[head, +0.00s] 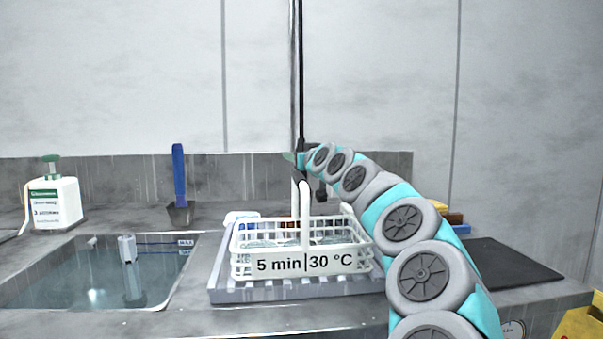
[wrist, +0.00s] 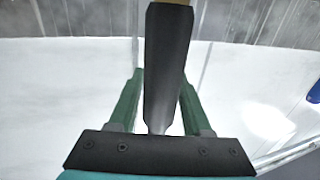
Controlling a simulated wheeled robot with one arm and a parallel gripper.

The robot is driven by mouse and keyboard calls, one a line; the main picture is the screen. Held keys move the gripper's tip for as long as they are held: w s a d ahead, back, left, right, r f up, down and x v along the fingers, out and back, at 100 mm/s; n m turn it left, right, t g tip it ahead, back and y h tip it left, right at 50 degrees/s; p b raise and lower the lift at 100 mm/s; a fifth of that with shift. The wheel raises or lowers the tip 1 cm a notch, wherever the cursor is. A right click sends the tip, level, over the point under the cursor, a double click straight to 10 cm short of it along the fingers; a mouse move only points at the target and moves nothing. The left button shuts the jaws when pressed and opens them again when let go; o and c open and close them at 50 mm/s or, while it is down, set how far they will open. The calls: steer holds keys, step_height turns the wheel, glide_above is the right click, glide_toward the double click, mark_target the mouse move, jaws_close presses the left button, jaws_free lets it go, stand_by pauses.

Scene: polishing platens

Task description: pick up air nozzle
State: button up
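The air nozzle (wrist: 167,60) is a dark tapered piece with a yellowish end at the top of the wrist view. In the head view, a dark piece (head: 300,145) hangs at the end of a black hose beside a metal pole, and my gripper (head: 291,157) reaches it. In the wrist view, my gripper (wrist: 161,82) has its green fingers on either side of the nozzle. A gap shows between the left finger and the nozzle. The nozzle covers part of the right finger, so contact there is hidden. The fingers look open.
A white basket (head: 307,263) labelled "5 min 30 °C" stands on a grey ribbed tray below my arm. A water-filled sink (head: 60,285), a white bottle (head: 56,203) and a blue-handled tool (head: 179,172) are at left. A dark mat (head: 510,262) lies at right.

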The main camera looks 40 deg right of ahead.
jaws_close()
steer(key=shift+r, duration=0.1)
stand_by(0.5)
